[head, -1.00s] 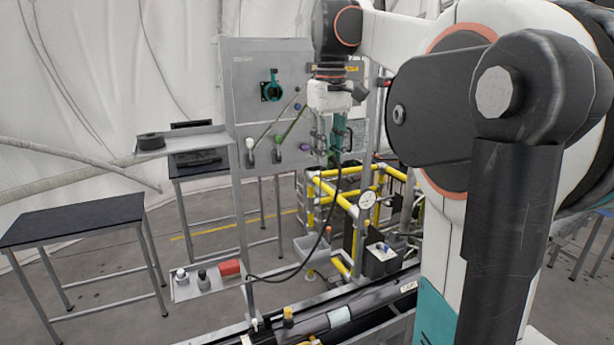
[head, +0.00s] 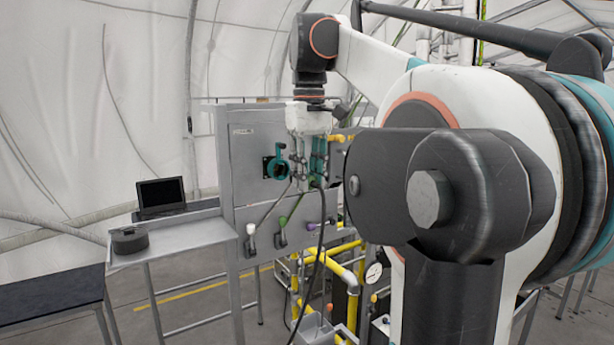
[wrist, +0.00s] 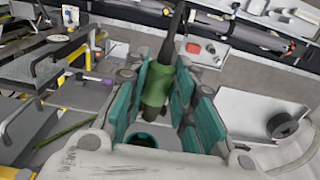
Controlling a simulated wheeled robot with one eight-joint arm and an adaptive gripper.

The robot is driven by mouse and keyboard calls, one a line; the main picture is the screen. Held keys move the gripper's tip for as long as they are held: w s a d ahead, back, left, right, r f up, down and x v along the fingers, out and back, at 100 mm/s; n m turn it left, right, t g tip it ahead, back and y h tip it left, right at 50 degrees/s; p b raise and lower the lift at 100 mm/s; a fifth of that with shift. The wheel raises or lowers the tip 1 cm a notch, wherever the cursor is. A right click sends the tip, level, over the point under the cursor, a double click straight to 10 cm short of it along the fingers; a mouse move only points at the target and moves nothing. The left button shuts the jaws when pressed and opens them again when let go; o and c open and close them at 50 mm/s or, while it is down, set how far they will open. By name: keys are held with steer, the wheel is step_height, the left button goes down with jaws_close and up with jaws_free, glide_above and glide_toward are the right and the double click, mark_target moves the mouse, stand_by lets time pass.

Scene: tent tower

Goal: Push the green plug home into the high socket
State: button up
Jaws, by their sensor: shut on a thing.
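My gripper (head: 313,172) points down in front of the grey panel (head: 250,145), just right of the high socket (head: 277,166), a teal ring with a handle on a dark plate. In the wrist view, the green plug (wrist: 157,85) sits between the teal finger pads, which are shut on it. A black cable (head: 318,240) hangs from the gripper in the head view. A teal ring (wrist: 140,142) shows below the plug in the wrist view, partly hidden by my gripper's body; the plug looks apart from it. The fingers mostly hide the plug in the head view.
White, green and purple-tipped levers (head: 282,225) stick out low on the panel. A shelf (head: 175,243) with a dark round item (head: 129,240) stands left, with a laptop (head: 161,195) behind. Yellow pipes (head: 345,270) and a gauge (head: 374,272) lie below right.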

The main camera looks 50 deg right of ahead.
steer(key=shift+w+d+p, duration=0.25)
steer(key=shift+w+p, duration=0.15)
steer(key=shift+w, duration=0.55)
steer(key=shift+w+d+p, duration=0.2)
steer(key=shift+w+p, duration=0.15)
steer(key=shift+w, duration=0.6)
steer(key=shift+w+d+p, duration=0.25)
steer(key=shift+w+p, duration=0.15)
steer(key=shift+w, duration=0.55)
steer(key=shift+w+d+p, duration=0.15)
steer(key=shift+w+p, duration=0.25)
steer(key=shift+w, duration=0.3)
steer(key=shift+w+d+p, duration=0.15)
steer(key=shift+w+p, duration=0.25)
steer(key=shift+w, duration=0.25)
stand_by(0.4)
steer(key=o, duration=1.1)
steer(key=shift+r, duration=0.1)
step_height(320, 180, up, 12)
